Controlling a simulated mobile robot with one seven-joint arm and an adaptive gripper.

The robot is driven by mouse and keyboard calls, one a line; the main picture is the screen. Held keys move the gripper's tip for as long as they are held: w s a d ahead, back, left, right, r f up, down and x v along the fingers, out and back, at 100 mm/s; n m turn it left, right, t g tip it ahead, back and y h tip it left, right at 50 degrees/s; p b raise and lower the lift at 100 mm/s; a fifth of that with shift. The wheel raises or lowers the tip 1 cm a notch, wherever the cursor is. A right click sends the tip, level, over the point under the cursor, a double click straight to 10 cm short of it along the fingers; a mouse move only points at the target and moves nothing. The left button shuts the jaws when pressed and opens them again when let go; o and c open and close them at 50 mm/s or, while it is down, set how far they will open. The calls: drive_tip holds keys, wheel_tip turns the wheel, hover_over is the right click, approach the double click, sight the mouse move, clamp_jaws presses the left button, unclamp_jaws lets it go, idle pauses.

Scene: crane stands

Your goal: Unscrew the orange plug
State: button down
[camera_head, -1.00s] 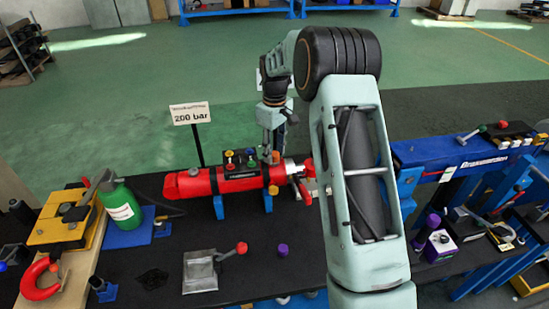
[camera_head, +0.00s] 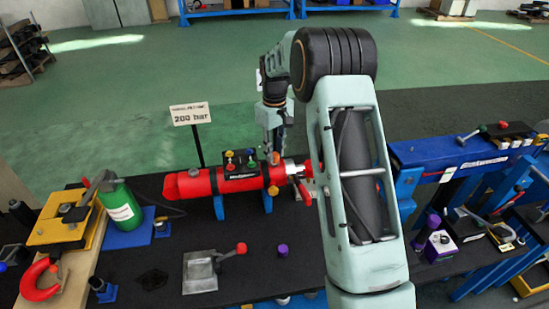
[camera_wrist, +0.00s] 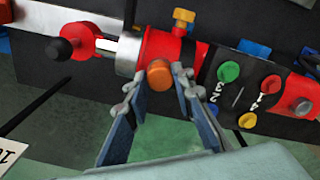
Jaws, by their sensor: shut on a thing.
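The orange plug (camera_wrist: 159,74) sits at the near edge of the red cylinder in the wrist view. In the head view it shows as a small orange spot (camera_head: 276,158) on the cylinder's far side. My gripper (camera_wrist: 157,82) has one finger on each side of the plug and is shut on it. In the head view my gripper (camera_head: 274,147) points down at the cylinder's right part. The red cylinder (camera_head: 196,184) lies level on blue supports. Whether the plug's thread is still in the cylinder is hidden.
A valve block with coloured knobs (camera_wrist: 238,92) is close beside my right finger in the wrist view. A yellow plug (camera_wrist: 183,16) is on the cylinder's other side. A 200 bar sign (camera_head: 190,114) stands behind the bench. A green bottle (camera_head: 121,206) stands left.

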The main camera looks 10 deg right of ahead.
drive_tip(key=shift+r, duration=0.15)
idle(0.3)
drive_tip(key=n, duration=0.3)
drive_tip(key=shift+n+p, duration=0.3)
drive_tip(key=shift+p, duration=0.05)
drive_tip(key=shift+n, duration=0.8)
drive_tip(key=n+p, duration=0.1)
drive_tip(key=n, duration=0.2)
drive_tip(key=shift+r+n, duration=0.1)
drive_tip(key=shift+n, duration=0.3)
drive_tip(key=shift+r+p, duration=0.8)
drive_tip(key=shift+r, duration=1.15)
